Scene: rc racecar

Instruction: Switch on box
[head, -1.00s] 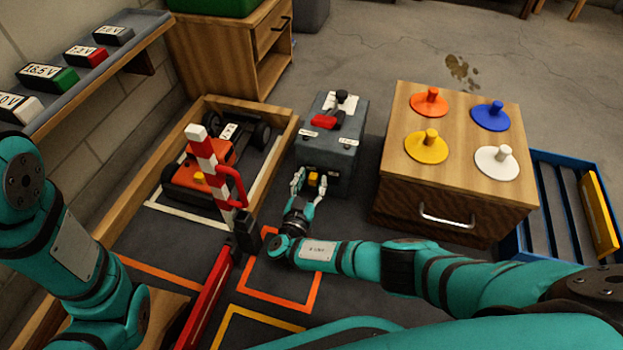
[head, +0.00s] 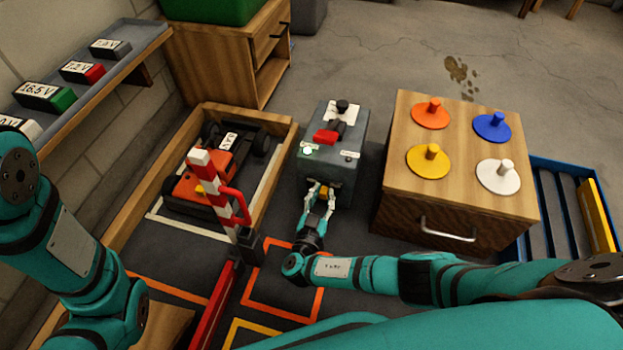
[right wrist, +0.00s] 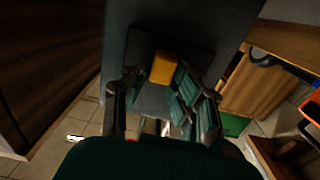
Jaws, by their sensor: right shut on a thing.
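The grey box (head: 345,127) stands mid-picture in the head view, with a red lever (head: 326,136) and a black knob (head: 342,106) on top. A yellow switch (right wrist: 164,68) sits on its front face. My right gripper (head: 321,190) is at this front face, its fingers on either side of the yellow switch and closed on it. In the right wrist view my right gripper (right wrist: 155,105) partly hides the box front. My left arm shows at the left, but its gripper is out of view.
A wooden cabinet (head: 455,215) with coloured discs stands right of the box. A wooden-framed bay (head: 283,140) with a red car (head: 205,180) lies to the left. A red-and-white barrier post (head: 222,190) stands close to my right gripper's left.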

